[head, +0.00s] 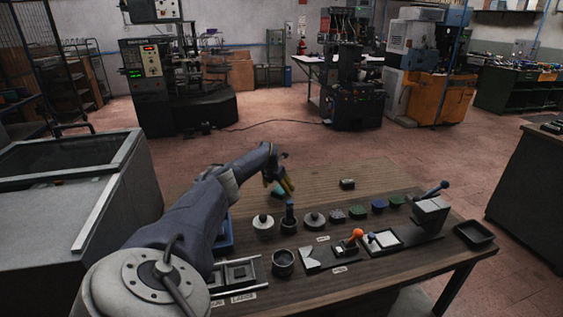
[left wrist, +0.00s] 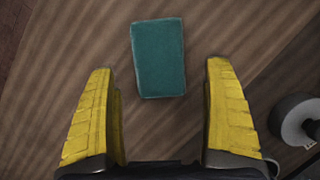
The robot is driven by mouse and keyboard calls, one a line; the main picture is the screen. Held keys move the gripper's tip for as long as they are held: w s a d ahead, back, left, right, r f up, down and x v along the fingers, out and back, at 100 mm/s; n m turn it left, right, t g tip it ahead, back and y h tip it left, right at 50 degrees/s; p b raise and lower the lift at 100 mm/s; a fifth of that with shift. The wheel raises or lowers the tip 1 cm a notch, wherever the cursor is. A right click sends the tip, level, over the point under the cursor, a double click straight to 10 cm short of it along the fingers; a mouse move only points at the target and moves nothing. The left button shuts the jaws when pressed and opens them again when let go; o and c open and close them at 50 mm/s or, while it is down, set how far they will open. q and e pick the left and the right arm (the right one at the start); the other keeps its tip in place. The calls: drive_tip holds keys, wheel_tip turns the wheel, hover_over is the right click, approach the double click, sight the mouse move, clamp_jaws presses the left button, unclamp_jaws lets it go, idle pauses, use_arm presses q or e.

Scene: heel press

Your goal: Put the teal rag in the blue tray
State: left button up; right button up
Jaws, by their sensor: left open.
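The teal rag (left wrist: 158,58) lies flat on the wooden table, a folded rectangle in the left wrist view. In the head view the rag (head: 278,191) shows small, just below my left gripper (head: 285,183). In the left wrist view the yellow fingers of my left gripper (left wrist: 162,115) are spread apart and empty, with the rag ahead of and between them. The gripper is not touching the rag as far as I can see. The blue tray (head: 226,238) is mostly hidden behind my left arm in the head view. My right gripper is not in view.
Several round metal parts and dark pieces stand in rows right of the rag. A lever press (head: 431,214) stands at the table's right, with a black tray (head: 474,234) beside it. A small dark block (head: 347,184) lies at the back. The table's back left is fairly clear.

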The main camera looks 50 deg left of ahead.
use_arm(q)
drive_tip(key=shift+x, duration=0.75)
drive_tip(key=shift+w+f, duration=0.25)
drive_tip(key=shift+f, duration=0.2)
drive_tip(key=c, duration=1.3)
drive_tip(key=shift+o, duration=0.2)
drive_tip(key=shift+a, duration=0.1)
